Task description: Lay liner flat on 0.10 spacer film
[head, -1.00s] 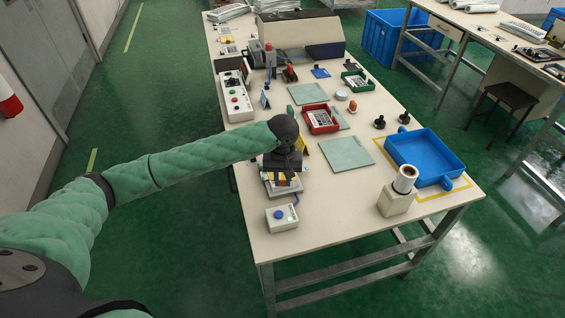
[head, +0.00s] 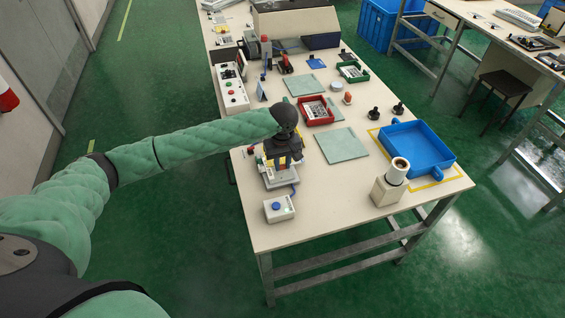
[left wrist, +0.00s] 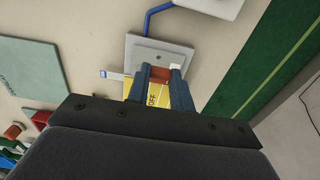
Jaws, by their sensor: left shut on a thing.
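My left gripper (head: 281,163) is over the pale fixture block (head: 281,182) near the table's left edge. In the left wrist view its two fingers (left wrist: 160,72) are shut on a small reddish-brown piece (left wrist: 159,75). A yellow piece lettered "OFF" (left wrist: 153,96) shows between and behind the fingers, partly covered by them. I cannot tell which piece is the liner. The grey-white plate of the fixture (left wrist: 160,50) lies beyond the fingertips. No film marked 0.10 can be made out. My right gripper is not in view.
A white box with a blue button (head: 279,208) stands in front of the fixture. The table's front middle is bare.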

